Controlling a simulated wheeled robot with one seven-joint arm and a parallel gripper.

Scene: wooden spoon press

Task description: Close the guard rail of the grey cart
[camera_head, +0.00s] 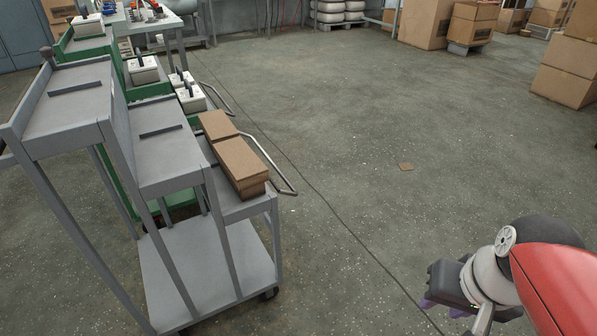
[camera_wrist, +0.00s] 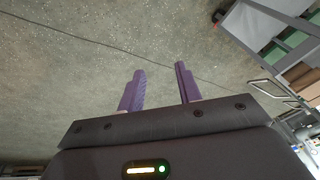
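The grey cart (camera_head: 205,255) stands at the left in the head view, with stepped shelves and a low bottom deck. Its guard rail (camera_head: 272,166), a thin bent metal bar, sticks out to the right beside the lowest step, apart from the brown boxes there. The cart also shows at the upper right of the wrist view (camera_wrist: 262,22), with a rail (camera_wrist: 268,89) that may belong to either cart. My gripper (camera_wrist: 160,84) is open and empty, its two purple fingers apart over bare floor. In the head view it is at the lower right, well away from the cart, its fingers partly hidden.
Brown boxes (camera_head: 240,166) lie on the grey cart's lowest step. A green cart (camera_head: 92,45) with white boxes and its own rail (camera_head: 217,99) stands behind. A cable (camera_head: 322,196) crosses the floor. Cartons (camera_head: 567,72) stand far right. The floor between cart and gripper is mostly clear.

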